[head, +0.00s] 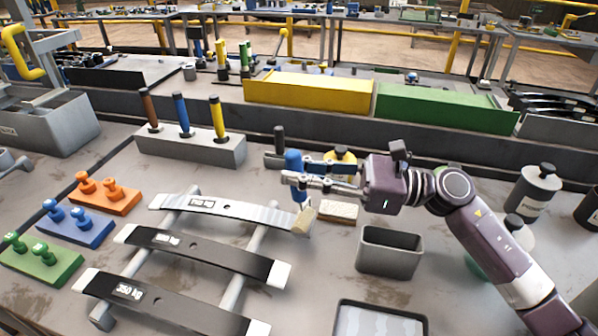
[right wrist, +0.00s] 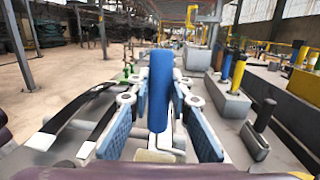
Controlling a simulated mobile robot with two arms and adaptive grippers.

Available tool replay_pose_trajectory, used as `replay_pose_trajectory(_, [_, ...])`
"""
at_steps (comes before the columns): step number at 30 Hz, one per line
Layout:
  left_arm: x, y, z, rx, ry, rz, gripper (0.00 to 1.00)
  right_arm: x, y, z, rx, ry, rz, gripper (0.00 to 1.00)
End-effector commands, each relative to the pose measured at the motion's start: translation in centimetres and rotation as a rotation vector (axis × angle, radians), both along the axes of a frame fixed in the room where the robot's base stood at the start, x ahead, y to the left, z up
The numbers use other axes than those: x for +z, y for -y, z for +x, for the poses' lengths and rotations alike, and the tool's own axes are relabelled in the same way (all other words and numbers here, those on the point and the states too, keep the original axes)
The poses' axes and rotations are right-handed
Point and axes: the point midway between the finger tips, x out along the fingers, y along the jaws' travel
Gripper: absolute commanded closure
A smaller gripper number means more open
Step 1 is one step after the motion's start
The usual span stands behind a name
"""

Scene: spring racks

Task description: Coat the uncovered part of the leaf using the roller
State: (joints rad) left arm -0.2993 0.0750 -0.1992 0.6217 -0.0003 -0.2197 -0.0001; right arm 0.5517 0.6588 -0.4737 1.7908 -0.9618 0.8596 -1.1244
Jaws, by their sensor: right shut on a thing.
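My right gripper (head: 292,178) is shut on the blue handle (head: 293,160) of the roller and holds it upright. The handle also shows between the fingers in the right wrist view (right wrist: 160,88). The roller's pale head (head: 303,221) hangs at the right end of the farthest leaf; I cannot tell whether it touches. The middle leaf (head: 200,253) and the nearest leaf (head: 170,302) are black with white ends. All three lie across two grey bars (head: 248,240). My left gripper is not in view.
A pale block (head: 338,210) and an open grey bin (head: 390,252) stand right of the leaves. A shallow tray (head: 378,319) is at the front. Orange (head: 103,193), blue (head: 75,229) and green (head: 42,262) knobbed blocks lie left. A grey block (head: 190,150) holds handled tools behind.

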Motion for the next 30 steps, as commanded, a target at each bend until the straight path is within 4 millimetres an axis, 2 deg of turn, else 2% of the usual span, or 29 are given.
replay_pose_trajectory(6, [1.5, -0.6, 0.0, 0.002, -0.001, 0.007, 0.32, 2.7, 0.0, 0.0, -0.001, 0.002, 0.002, 1.0])
replay_pose_trajectory(14, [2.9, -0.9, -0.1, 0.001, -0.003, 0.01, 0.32, 5.3, 0.0, 0.0, 0.0, 0.003, 0.004, 1.0])
replay_pose_trajectory(25, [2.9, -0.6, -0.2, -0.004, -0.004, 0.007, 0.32, 5.6, 0.0, 0.0, 0.0, 0.002, 0.005, 1.0])
replay_pose_trajectory(30, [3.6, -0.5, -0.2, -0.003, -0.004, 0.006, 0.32, 6.6, 0.0, 0.0, 0.0, 0.004, 0.005, 1.0])
